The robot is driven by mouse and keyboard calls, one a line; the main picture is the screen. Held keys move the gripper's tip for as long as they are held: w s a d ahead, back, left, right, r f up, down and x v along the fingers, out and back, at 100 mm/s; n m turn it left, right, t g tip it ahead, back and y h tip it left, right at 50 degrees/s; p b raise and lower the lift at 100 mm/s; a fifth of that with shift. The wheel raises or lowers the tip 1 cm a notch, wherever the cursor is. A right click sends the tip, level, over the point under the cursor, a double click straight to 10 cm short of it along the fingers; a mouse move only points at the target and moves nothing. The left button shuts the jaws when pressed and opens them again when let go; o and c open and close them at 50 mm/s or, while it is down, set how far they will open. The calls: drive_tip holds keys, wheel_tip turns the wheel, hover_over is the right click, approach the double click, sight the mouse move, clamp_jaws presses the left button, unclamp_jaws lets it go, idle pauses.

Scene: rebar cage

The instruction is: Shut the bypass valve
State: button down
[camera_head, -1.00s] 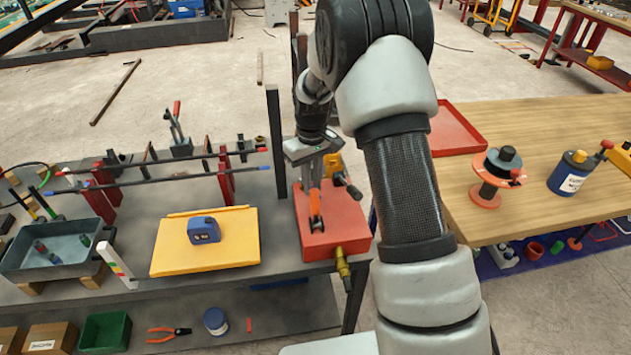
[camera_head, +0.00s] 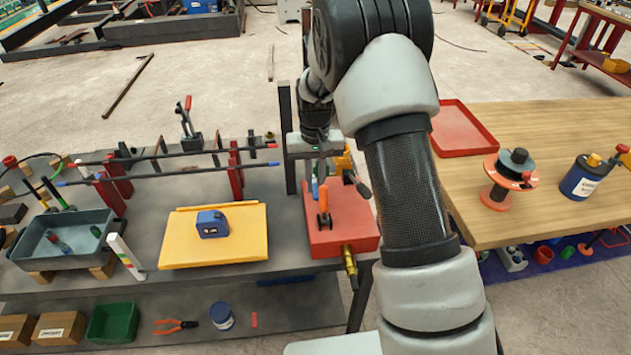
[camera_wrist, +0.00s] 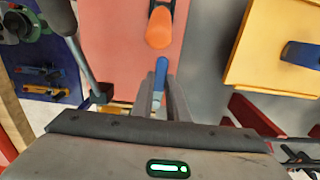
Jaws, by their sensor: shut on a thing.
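The red block (camera_head: 350,222) stands on the right end of the grey bench. An orange lever handle (camera_head: 324,200) rises from its top. It also shows in the wrist view (camera_wrist: 159,27). My gripper (camera_head: 319,178) is over the block's rear left part, just behind the orange handle. In the wrist view, my gripper (camera_wrist: 160,84) is shut on a slim blue handle (camera_wrist: 161,69), whose tip sticks out past the fingers. The orange handle is apart from the fingers. No label shows which lever is the bypass valve. The lever bases are partly hidden.
A brass fitting (camera_head: 350,262) sticks out of the block's front. A dark post (camera_head: 286,140) stands close left of my gripper. A yellow board (camera_head: 240,245) with a blue box lies to the left. The wooden table (camera_head: 540,130) is on the right.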

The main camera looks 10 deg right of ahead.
sight(315, 189)
drive_tip(key=c, duration=1.7)
unclamp_jaws()
drive_tip(key=shift+r, duration=0.15)
wheel_tip(315, 189, up, 17)
drive_tip(key=shift+r+p, duration=0.1)
drive_tip(key=shift+p, duration=0.45)
drive_tip(key=shift+r, duration=0.1)
